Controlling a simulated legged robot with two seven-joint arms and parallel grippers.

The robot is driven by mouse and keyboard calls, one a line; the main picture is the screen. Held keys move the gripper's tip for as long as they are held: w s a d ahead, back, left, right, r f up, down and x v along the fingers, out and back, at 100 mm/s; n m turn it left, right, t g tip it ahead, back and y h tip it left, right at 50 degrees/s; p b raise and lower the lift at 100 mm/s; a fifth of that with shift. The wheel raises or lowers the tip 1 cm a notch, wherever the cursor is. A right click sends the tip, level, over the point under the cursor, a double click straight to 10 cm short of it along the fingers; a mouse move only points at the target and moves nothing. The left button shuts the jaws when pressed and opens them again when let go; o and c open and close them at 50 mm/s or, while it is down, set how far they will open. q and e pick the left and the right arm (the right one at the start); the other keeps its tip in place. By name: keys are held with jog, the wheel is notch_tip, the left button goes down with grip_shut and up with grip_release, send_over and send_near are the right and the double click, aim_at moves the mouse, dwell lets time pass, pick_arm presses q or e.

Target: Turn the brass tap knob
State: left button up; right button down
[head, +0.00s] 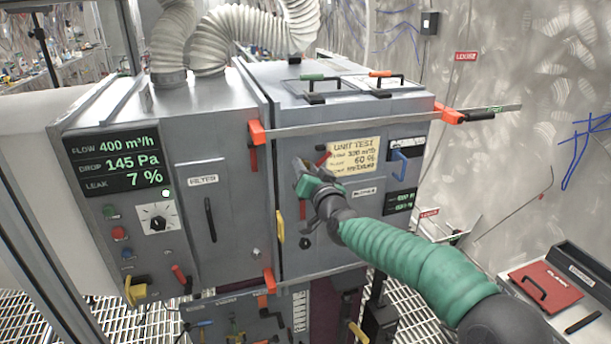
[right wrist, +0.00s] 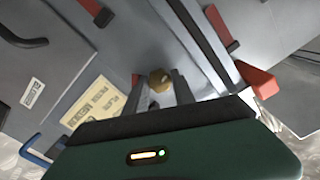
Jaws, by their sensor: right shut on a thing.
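The brass tap knob (right wrist: 160,80) shows in the right wrist view as a small faceted brass piece between my fingertips. My right gripper (right wrist: 159,90) is shut on it, with one dark finger on each side. In the head view my right gripper (head: 308,176) is at the front of the grey cabinet (head: 345,235), below and left of the yellow "UNIT TEST" note (head: 353,154). The knob is hidden behind the gripper there. My left gripper is in neither view.
An orange-ended bar (head: 350,125) crosses the upper cabinet front. A yellow handle (head: 280,229) and a blue handle (head: 400,163) stick out on either side of my gripper. A panel with a black dial (head: 158,219) is at left.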

jog(key=shift+a+f+m+b, duration=0.15)
jog(key=shift+m+b, duration=1.2)
jog(key=shift+m, duration=1.85)
jog(key=shift+d+f+m+b, duration=0.15)
jog(key=shift+m+b, duration=1.25)
jog(key=shift+m, duration=1.8)
jog(key=shift+a+f+m+b, duration=0.1)
jog(key=shift+f+m+b, duration=0.15)
jog(key=shift+m+b, duration=2.05)
jog(key=shift+m+p, duration=0.9)
jog(key=shift+m, duration=0.2)
jog(key=c, duration=1.2)
grip_release()
jog(key=shift+r, duration=0.1)
jog(key=shift+o, duration=0.8)
jog(key=shift+w, duration=0.1)
jog(key=shift+r, duration=0.1)
